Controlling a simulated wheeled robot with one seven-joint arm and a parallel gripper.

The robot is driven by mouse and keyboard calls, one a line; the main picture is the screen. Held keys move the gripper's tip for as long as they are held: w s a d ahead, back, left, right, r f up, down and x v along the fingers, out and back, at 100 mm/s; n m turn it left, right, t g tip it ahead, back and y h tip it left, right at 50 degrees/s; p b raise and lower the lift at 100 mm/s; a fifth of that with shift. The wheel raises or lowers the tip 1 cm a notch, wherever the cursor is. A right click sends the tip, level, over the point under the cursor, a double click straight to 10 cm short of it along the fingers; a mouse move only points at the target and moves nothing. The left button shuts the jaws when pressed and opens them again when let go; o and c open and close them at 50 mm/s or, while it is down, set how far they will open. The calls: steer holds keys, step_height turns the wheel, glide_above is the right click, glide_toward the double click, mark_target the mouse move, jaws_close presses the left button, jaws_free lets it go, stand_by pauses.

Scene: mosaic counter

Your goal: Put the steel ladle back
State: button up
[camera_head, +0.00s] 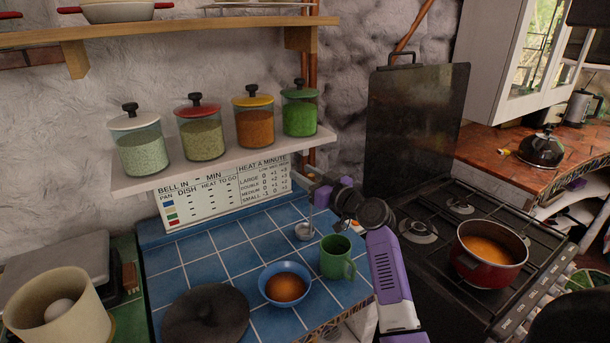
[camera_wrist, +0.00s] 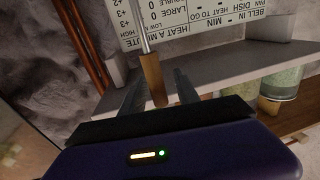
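The steel ladle (camera_head: 303,231) is upright with its bowl low, over or on the blue-tiled counter; I cannot tell whether the bowl touches the tiles. In the wrist view its thin steel shaft (camera_wrist: 138,25) runs into a brown handle (camera_wrist: 151,76), which lies between the fingers of my gripper (camera_wrist: 160,80). My gripper appears shut on the handle's end, though a narrow gap shows on the right.
A green mug (camera_head: 337,258) and a blue bowl of orange soup (camera_head: 286,285) stand close to the ladle. A dark round lid (camera_head: 206,314) lies at the front left. A shelf of jars (camera_head: 220,164) hangs above. A red pot (camera_head: 488,254) sits on the stove at right.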

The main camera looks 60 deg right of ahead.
steer(key=b+v, duration=0.3)
steer(key=v, duration=0.9)
